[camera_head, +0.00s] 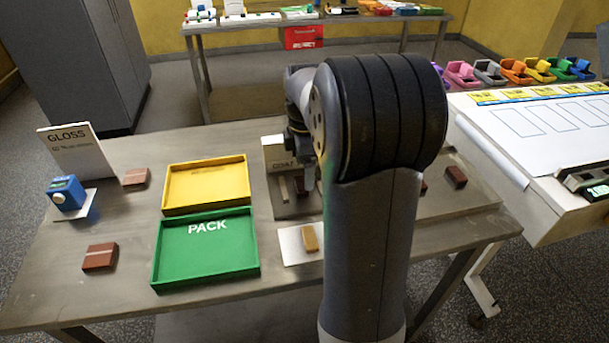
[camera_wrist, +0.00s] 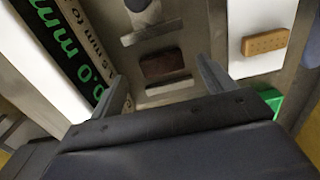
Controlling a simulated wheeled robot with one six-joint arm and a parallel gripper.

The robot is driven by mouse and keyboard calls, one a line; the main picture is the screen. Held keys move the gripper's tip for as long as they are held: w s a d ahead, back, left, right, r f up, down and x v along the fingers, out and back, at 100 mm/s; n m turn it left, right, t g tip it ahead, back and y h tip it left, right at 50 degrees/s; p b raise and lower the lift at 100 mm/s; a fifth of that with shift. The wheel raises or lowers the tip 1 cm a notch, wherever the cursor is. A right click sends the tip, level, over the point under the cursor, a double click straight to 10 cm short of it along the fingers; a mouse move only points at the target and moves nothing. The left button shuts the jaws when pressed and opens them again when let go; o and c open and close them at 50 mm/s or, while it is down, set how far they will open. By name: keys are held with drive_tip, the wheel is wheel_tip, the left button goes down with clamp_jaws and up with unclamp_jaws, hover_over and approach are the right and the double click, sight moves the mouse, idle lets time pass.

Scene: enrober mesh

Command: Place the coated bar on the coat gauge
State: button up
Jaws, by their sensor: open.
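The coat gauge (camera_head: 289,206) stands on the table behind my arm, its upright sign partly hidden. In the wrist view its grey plate (camera_wrist: 185,40) bears a dark brown bar (camera_wrist: 162,65), lying between two pale strips. A rounded probe tip (camera_wrist: 143,10) shows beyond the upper strip. A black display (camera_wrist: 62,60) with green digits ending in "0 mm" lies to the left. My gripper (camera_wrist: 162,72) is open, its fingers apart on either side of the bar, with gaps visible. In the head view my arm hides most of the gripper.
A tan biscuit (camera_head: 311,238) lies on a white card (camera_head: 293,248). A green PACK tray (camera_head: 157,250) and a yellow tray (camera_head: 166,185) stand left. Loose brown bars (camera_head: 100,257) and a blue gloss meter (camera_head: 67,194) are farther left. Another brown bar (camera_head: 455,177) lies right of my arm.

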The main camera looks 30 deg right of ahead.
wheel_tip(320, 180, up, 8)
drive_tip(key=shift+p, duration=0.35)
